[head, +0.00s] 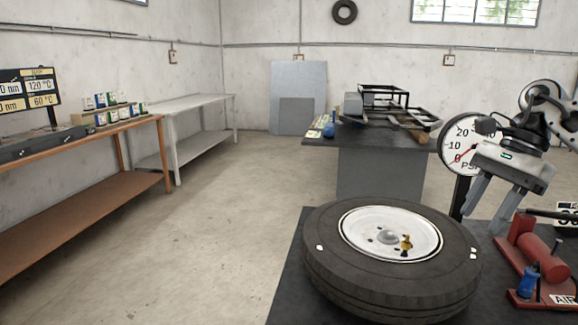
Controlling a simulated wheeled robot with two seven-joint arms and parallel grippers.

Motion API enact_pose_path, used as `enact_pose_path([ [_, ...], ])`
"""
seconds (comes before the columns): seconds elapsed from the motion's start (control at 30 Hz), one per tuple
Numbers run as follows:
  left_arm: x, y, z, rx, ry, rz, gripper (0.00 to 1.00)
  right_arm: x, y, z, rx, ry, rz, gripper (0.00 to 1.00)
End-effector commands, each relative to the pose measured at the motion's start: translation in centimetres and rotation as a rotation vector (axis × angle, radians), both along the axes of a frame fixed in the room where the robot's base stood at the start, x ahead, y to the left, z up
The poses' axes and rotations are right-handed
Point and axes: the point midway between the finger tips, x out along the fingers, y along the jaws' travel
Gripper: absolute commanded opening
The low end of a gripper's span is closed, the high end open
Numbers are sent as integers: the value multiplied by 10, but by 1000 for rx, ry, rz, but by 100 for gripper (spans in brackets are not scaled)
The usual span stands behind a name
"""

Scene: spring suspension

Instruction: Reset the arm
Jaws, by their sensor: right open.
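My right arm comes in from the right edge of the head view. Its gripper (490,205) is open and empty, with its two fingers pointing down and apart. It hangs in the air above the right side of the dark table, in front of the dial gauge's post and to the right of the tyre. My left gripper and arm are not in view.
A tyre on a white wheel (350,262) lies flat on the dark table. A small yellow piece (406,243) sits on the wheel. A red air pump (535,255) stands at right, near the gripper. A pressure dial (457,150) stands behind. Open floor lies left.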

Motion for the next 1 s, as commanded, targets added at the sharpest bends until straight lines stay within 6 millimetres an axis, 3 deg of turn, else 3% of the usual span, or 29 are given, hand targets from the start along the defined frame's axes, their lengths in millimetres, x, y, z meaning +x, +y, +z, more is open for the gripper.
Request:
enact_pose_path([
  [0.37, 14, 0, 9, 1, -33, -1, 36, 17, 93, -60, 236, 38, -47, 42],
  [0.47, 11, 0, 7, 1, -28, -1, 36, 16, 131, -80, 347, 77, -85, 42],
  [0.57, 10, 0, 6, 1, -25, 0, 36, 9, 182, -103, 513, 161, -159, 42],
  [0.7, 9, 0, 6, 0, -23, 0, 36, -10, 262, -126, 852, 405, -375, 42],
  [0.8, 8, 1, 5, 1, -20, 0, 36, -22, 297, -134, 1087, 649, -590, 42],
  [0.9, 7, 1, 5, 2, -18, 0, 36, -28, 311, -143, 1294, 935, -843, 42],
  [1.0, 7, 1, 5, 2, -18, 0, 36, -31, 307, -159, 1451, 1220, -1100, 42],
])
